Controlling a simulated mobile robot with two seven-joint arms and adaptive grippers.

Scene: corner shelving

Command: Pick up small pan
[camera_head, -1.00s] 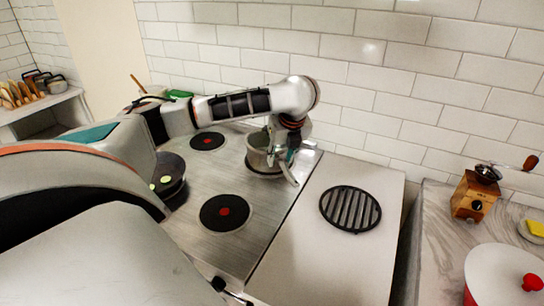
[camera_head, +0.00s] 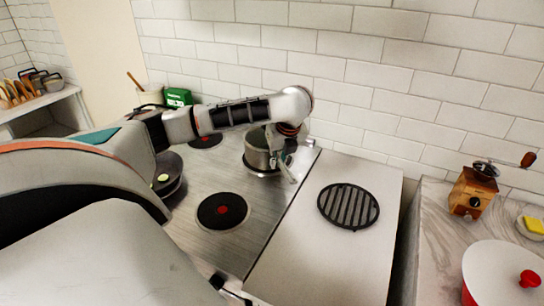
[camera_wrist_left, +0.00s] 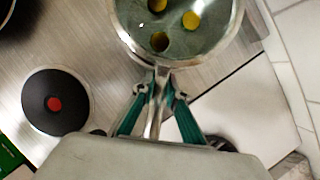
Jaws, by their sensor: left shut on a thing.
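The small pan (camera_head: 258,153) is a silver metal pot at the back right of the steel cooktop. In the left wrist view the small pan (camera_wrist_left: 183,52) holds several yellow-brown round pieces, and its handle points toward my gripper. My left gripper (camera_head: 285,145) reaches over the pan from the left. In the wrist view the green fingers of the left gripper (camera_wrist_left: 160,98) are shut on the handle, one on each side. I cannot tell whether the pan is clear of the cooktop. My right gripper is not in view.
Black burners with red centres (camera_head: 222,211) lie on the cooktop, and a dark pan (camera_head: 168,177) sits at its left. A round black grate (camera_head: 348,206) lies on the right panel. A coffee grinder (camera_head: 472,192) and a red-and-white pot (camera_head: 503,272) stand farther right.

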